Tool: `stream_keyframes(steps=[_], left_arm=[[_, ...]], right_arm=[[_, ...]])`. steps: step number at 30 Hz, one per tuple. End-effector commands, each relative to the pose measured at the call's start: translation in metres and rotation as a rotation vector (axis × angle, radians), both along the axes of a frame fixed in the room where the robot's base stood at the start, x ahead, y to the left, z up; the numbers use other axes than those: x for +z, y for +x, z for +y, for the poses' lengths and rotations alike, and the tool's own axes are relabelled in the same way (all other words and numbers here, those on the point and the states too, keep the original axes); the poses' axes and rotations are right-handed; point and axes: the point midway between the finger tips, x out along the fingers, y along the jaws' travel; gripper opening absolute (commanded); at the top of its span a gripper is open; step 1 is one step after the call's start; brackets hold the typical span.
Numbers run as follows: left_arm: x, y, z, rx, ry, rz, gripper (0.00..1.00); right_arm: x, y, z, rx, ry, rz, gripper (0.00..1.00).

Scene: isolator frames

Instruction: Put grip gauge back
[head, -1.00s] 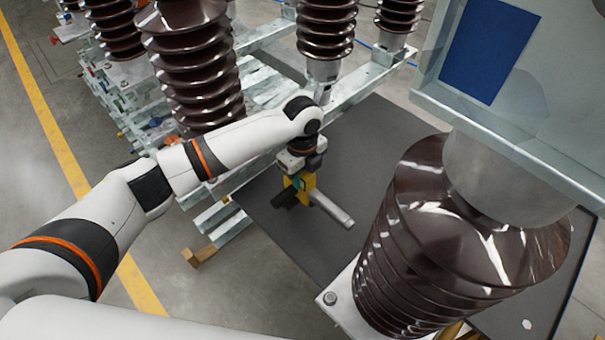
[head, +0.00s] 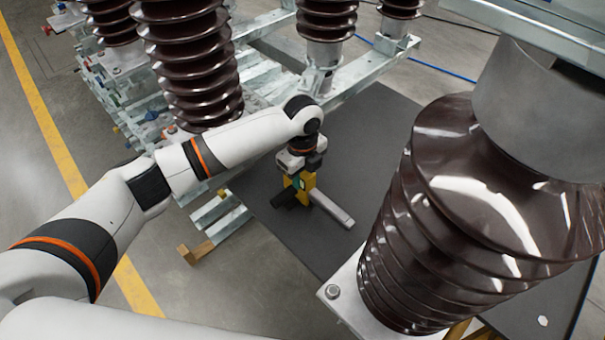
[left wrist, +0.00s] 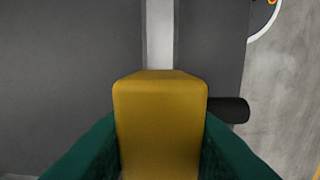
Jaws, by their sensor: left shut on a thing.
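The grip gauge (head: 306,186) is a yellow block with a grey bar pointing down and right and a black cylindrical part on its left side. My left gripper (head: 300,177) is shut on its yellow body, over the dark grey mat (head: 375,130). In the left wrist view the yellow body (left wrist: 160,120) sits between my green fingers, with the grey bar beyond it and the black part at its right. I cannot tell whether the gauge touches the mat. My right gripper does not show.
A large brown ribbed insulator (head: 440,230) on a pale bolted plate stands to the right of the gauge. More brown insulators (head: 190,65) stand on metal frames (head: 350,75) behind. The mat between is largely clear. A yellow line (head: 55,150) runs along the floor at left.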

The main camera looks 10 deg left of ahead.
Motion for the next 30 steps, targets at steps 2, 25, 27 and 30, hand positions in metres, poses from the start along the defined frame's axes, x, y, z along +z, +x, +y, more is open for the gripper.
stream_keyframes(steps=[2, 25, 27, 30], left_arm=[[0.000, 0.000, 0.000, 0.000, -0.001, -0.001, 0.00], [-0.012, 0.000, 0.000, 0.000, -0.001, -0.001, 0.52], [-0.012, 0.000, 0.000, 0.000, -0.001, -0.001, 0.56], [-0.012, 0.000, 0.000, 0.000, 0.000, 0.000, 0.56]], right_arm=[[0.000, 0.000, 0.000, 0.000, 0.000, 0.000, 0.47], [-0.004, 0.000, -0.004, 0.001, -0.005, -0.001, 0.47], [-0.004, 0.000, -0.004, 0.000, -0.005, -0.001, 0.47], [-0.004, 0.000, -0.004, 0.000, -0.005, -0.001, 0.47]])
